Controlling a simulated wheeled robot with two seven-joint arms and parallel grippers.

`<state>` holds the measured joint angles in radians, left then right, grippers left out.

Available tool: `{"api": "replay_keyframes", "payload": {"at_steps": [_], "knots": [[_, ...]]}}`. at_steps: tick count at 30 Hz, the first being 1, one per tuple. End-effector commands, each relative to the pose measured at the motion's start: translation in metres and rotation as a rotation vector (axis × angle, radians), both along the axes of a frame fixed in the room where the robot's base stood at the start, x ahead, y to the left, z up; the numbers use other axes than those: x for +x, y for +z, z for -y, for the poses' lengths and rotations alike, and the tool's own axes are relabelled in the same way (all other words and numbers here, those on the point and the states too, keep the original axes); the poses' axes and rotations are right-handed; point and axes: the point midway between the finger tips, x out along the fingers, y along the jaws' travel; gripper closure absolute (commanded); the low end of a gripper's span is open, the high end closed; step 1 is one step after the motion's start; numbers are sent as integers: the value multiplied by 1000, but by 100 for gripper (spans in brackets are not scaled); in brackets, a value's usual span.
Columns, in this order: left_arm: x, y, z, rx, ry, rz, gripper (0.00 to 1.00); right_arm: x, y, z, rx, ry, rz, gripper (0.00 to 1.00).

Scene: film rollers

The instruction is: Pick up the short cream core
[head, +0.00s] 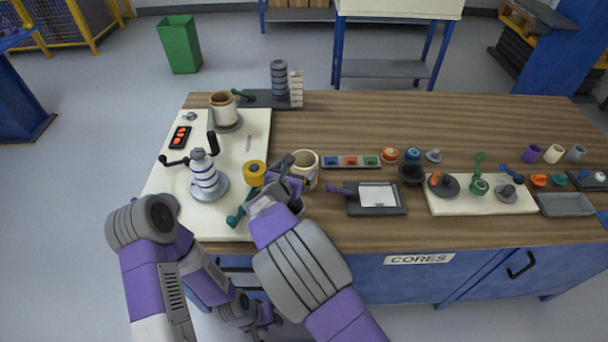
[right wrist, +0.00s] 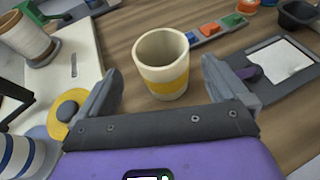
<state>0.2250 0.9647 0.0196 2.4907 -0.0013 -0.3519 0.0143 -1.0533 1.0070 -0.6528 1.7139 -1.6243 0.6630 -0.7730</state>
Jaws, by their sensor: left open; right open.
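A short, hollow cream core (head: 306,160) with a yellow band stands upright on the wooden table, just right of the white board. In the right wrist view the core (right wrist: 160,72) stands ahead of and between the two fingers, with a gap on each side. My right gripper (head: 297,174) is open and empty, close to it; the arm hides part of the core in the head view. My left gripper (head: 262,318) is open, low in front of the table and away from the core.
A white board (head: 240,135) at left carries a ringed roller (head: 204,172), a yellow-topped part (head: 254,172) and a cream roll (head: 223,106). Right of the core are a colored-block strip (head: 350,161) and a framed tray (head: 378,197). A smaller cream cylinder (head: 554,153) stands far right.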

Motion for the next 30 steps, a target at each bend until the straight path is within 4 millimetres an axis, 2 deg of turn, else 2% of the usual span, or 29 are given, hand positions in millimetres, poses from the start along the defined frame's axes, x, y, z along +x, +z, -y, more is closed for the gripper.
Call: {"api": "replay_keyframes", "payload": {"at_steps": [13, 22, 23, 30], "knots": [[0, -8, 0, 0, 0, 1, 57, 51, -22, 19, -1, -2, 0, 0], [0, -8, 0, 0, 0, 1, 57, 57, -24, 20, -1, 0, 0, 0], [0, -8, 0, 0, 0, 1, 57, 57, -24, 20, -1, 0, 0, 2], [0, -9, 0, 0, 0, 0, 57, 56, -24, 20, 0, 0, 0, 38]]}}
